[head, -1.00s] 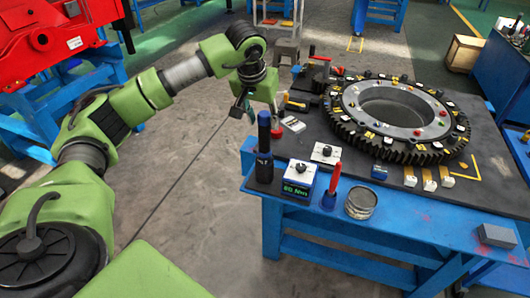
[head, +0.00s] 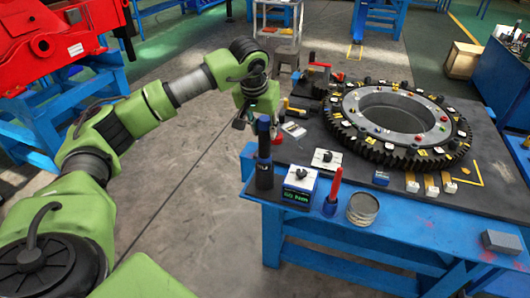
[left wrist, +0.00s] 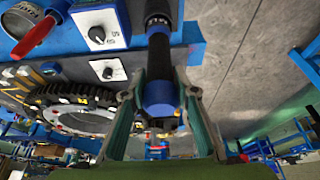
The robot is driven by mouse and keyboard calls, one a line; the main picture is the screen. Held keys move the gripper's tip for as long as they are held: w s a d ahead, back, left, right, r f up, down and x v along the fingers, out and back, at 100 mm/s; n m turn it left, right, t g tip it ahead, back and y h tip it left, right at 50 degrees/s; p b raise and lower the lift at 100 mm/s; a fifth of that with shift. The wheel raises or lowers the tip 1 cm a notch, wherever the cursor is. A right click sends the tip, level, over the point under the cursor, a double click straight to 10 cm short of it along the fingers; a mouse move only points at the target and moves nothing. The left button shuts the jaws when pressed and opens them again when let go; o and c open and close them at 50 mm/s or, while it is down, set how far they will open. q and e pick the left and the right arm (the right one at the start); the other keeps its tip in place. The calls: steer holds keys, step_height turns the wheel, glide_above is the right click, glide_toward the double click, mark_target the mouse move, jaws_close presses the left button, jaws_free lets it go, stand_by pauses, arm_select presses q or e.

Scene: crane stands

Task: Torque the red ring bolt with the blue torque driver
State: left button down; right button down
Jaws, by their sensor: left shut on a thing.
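The blue torque driver (head: 264,145) stands upright at the table's near left corner, its lower end in a dark holder. In the left wrist view the driver's blue end (left wrist: 158,92) lies between the two fingers of my left gripper (left wrist: 160,100). The left gripper (head: 246,119) is shut on the driver near its top; the contact is partly hidden in the head view. Red bolts (head: 443,119) sit on the grey ring inside the dark gear (head: 345,133); I cannot tell which is the task's. My right gripper is not in view.
Beside the driver are a box with a green display (head: 299,190), a knob box (head: 326,159), a red-handled tool (head: 333,188) and a round tin (head: 362,208). A grey block (head: 501,241) lies near the front edge.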

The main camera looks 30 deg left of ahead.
arm_select(q)
steer(key=shift+r+p, duration=4.2)
steer(key=shift+r, duration=1.6)
steer(key=shift+w, duration=0.1)
